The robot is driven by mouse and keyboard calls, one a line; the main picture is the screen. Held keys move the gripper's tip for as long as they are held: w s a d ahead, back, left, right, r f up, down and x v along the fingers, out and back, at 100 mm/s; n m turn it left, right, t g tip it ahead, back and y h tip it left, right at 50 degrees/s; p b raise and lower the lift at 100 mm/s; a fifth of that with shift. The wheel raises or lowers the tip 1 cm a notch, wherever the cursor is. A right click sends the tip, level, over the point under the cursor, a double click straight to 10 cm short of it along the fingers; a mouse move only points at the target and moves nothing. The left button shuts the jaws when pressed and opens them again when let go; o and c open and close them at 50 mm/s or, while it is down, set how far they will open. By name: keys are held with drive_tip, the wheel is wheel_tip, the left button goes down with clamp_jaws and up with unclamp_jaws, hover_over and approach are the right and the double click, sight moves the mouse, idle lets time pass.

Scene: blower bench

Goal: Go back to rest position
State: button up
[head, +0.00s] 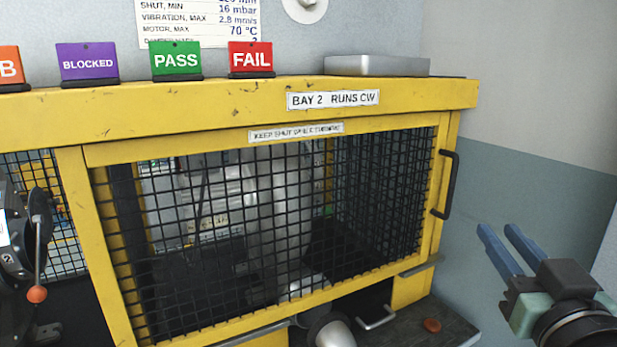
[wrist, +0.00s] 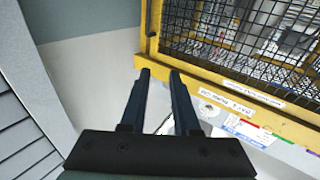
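My gripper (head: 502,240) is at the right in the head view, with its two blue fingers apart and nothing between them. It is in free air to the right of the yellow cage, clear of the door handle. The gripper also shows in the wrist view (wrist: 160,75), fingers parted and empty. The yellow-framed mesh door (head: 270,230) of bay 2 appears shut, with a black handle (head: 447,185) on its right edge. The machine behind the mesh is partly hidden.
BLOCKED (head: 87,63), PASS (head: 176,61) and FAIL (head: 250,59) tags stand on the yellow top ledge, beside a grey box (head: 376,66). A lever with an orange knob (head: 37,294) is at the left. A grey wall (head: 540,90) stands behind my gripper.

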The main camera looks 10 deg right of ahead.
drive_tip(key=w+a+r+t, duration=0.1)
drive_tip(key=w+a+r, duration=0.3)
drive_tip(key=a, duration=0.2)
drive_tip(key=s+a+r+n+t+y, duration=0.15)
drive_tip(key=s+a+r+t, duration=0.3)
drive_tip(key=a+r, duration=0.5)
drive_tip(key=s+a+r+n+t+y, duration=0.1)
drive_tip(key=s+a+r+t+y, duration=0.35)
drive_tip(key=a, duration=0.75)
wheel_tip(320, 180, up, 16)
drive_tip(key=s+g+h+p, duration=0.1)
drive_tip(key=p, duration=1.2)
drive_tip(key=shift+s+a+r+h, duration=0.15)
drive_tip(key=shift+s+h, duration=0.05)
drive_tip(key=shift+h, duration=0.2)
